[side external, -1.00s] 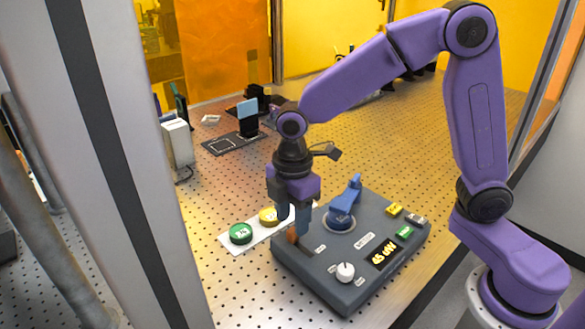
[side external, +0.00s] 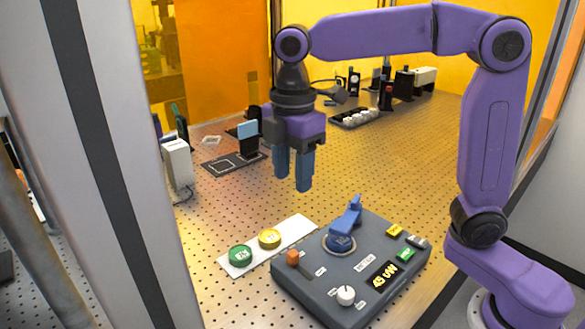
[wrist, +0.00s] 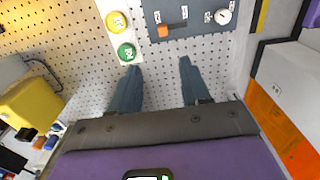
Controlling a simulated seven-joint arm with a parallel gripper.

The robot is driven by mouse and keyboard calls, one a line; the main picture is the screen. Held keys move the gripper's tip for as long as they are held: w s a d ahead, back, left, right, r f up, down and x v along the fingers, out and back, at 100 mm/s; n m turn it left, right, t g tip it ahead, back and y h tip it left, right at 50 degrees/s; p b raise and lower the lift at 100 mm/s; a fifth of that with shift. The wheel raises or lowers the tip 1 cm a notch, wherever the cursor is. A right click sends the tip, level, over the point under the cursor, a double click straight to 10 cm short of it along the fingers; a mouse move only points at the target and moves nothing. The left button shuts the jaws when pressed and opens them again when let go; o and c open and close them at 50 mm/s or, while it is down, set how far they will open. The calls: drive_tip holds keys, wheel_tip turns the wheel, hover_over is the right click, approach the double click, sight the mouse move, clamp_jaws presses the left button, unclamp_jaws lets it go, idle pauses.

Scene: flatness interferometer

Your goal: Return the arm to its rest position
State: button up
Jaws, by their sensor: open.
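My gripper (side external: 293,188) is raised well above the perforated table in the side view, fingers pointing down. Its two blue fingers stand apart with nothing between them. In the wrist view the fingers of my gripper (wrist: 157,88) are also spread and empty. The grey control box (side external: 318,285) sits below and to the right, with an orange slider (side external: 292,258), a blue lever (side external: 346,217), a white knob (side external: 346,295) and a lit display. The gripper touches none of them.
A white strip with a green button (side external: 240,256) and a yellow button (side external: 269,238) lies left of the box. A white box (side external: 178,164) and a dark plate (side external: 232,163) stand behind. A rack of white parts (side external: 360,117) is at the back.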

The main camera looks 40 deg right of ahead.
drive_tip(key=s+d+f+m, duration=0.2)
drive_tip(key=s+d+f, duration=0.4)
drive_tip(key=s, duration=0.4)
drive_tip(key=s+d+f+m, duration=0.3)
drive_tip(key=s+d+f, duration=0.3)
drive_tip(key=s, duration=0.5)
drive_tip(key=shift+s+d+f, duration=0.15)
drive_tip(key=shift+s+d, duration=0.1)
drive_tip(key=shift+d, duration=0.25)
idle(1.4)
